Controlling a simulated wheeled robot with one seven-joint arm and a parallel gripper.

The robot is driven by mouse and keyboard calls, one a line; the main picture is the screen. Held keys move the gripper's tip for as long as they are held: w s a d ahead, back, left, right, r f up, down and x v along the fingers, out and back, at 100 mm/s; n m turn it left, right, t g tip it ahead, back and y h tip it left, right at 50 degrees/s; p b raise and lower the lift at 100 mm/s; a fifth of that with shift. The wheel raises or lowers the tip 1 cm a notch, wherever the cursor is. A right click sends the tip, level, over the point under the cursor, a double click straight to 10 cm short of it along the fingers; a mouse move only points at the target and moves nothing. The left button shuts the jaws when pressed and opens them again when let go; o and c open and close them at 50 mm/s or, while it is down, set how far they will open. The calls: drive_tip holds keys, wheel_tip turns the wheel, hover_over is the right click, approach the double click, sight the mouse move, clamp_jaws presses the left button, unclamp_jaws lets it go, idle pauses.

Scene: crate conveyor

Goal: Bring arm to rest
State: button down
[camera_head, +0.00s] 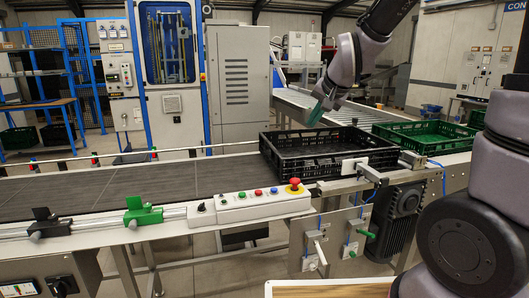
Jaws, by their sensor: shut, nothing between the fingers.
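My gripper (318,113) hangs at the end of my arm, above the back part of the black crate (283,162). Its teal fingers point down and to the left and are shut with nothing between them. The gripper looks apart from the crate. My arm comes in from the top right, and its large grey and dark joints fill the lower right. The black crate sits on the conveyor belt (130,190) at its right end and looks empty from here.
A green crate (425,140) stands on the conveyor to the right. A control box with a red button (294,186) lines the belt's front edge. A grey cabinet (238,90) and a blue-framed machine (170,60) stand behind. The belt's left part is clear.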

drive_tip(key=s+d+r, duration=0.4)
drive_tip(key=s+d, duration=0.1)
drive_tip(key=s, duration=0.4)
drive_tip(key=s+d+r, duration=0.5)
drive_tip(key=s+d, duration=0.1)
drive_tip(key=s, duration=0.4)
drive_tip(key=shift+s+n+h, duration=0.25)
drive_tip(key=shift+n+h, duration=0.15)
